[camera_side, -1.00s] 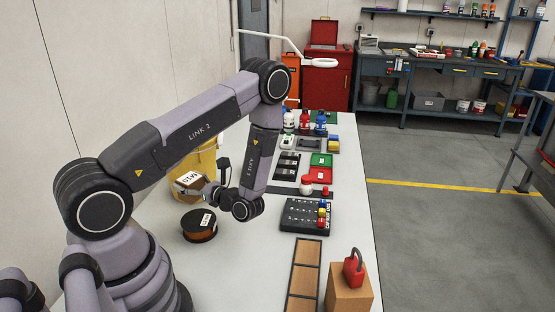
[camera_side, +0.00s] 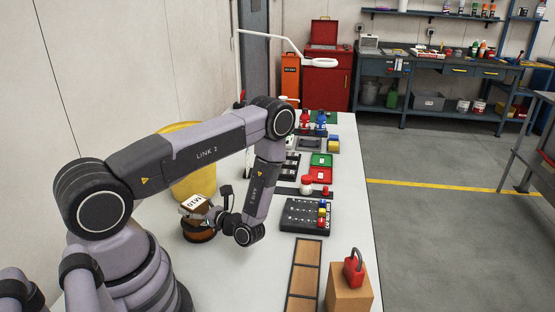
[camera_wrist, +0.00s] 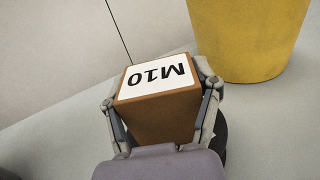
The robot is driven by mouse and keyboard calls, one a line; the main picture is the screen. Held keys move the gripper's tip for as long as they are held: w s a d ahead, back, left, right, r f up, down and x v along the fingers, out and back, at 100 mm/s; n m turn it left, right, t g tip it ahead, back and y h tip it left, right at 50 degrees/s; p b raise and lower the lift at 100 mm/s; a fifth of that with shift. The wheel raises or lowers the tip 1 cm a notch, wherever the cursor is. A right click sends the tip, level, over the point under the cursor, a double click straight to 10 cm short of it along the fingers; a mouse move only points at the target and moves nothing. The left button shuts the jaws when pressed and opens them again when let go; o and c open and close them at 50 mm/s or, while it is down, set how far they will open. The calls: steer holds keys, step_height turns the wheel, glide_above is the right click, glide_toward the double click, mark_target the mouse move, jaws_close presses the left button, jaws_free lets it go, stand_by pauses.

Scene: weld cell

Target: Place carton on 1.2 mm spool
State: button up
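The carton (camera_side: 194,202) is a small brown box with a white top label reading M10. It fills the middle of the wrist view (camera_wrist: 158,118). My gripper (camera_wrist: 161,93) is shut on it, one finger against each side. The 1.2 mm spool (camera_side: 198,235), dark-rimmed with copper-brown wire, lies flat on the table directly below the carton in the side view. The carton and gripper hide most of its top and its label. Whether the carton touches the spool cannot be told. In the wrist view only a dark rim of the spool (camera_wrist: 221,134) shows.
A yellow bucket (camera_side: 192,182) stands close behind the carton. A black tray (camera_side: 306,216) with small coloured parts lies to the right. A compartmented brown tray (camera_side: 304,275) and a red padlock (camera_side: 353,268) on a box are nearer the front right.

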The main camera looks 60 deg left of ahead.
steer(key=o, duration=0.5)
steer(key=shift+r, duration=0.1)
steer(key=shift+w+d+r, duration=0.1)
steer(key=shift+w+d, duration=0.05)
steer(key=shift+d, duration=0.05)
steer(key=v, duration=1.1)
steer(key=shift+d, duration=0.2)
steer(key=d+r+n+t+h, duration=0.15)
steer(key=r+n+h, duration=0.3)
steer(key=r, duration=0.55)
steer(key=d+r+n+g+h, duration=0.1)
steer(key=d+r+n+h, duration=0.3)
steer(key=r, duration=0.5)
steer(key=s+d+r+n+t+h, duration=0.1)
steer(key=s+d+r+t+h, duration=0.1)
steer(key=s+r+t, duration=0.1)
steer(key=s+d+r+n+t+h, duration=0.2)
steer(key=s+r+t+h, duration=0.1)
steer(key=r+t, duration=0.2)
steer(key=s+d+r+n+t+h, duration=0.2)
steer(key=s+r+t+h, duration=0.1)
steer(key=r, duration=0.4)
steer(key=shift+s+t, duration=0.55)
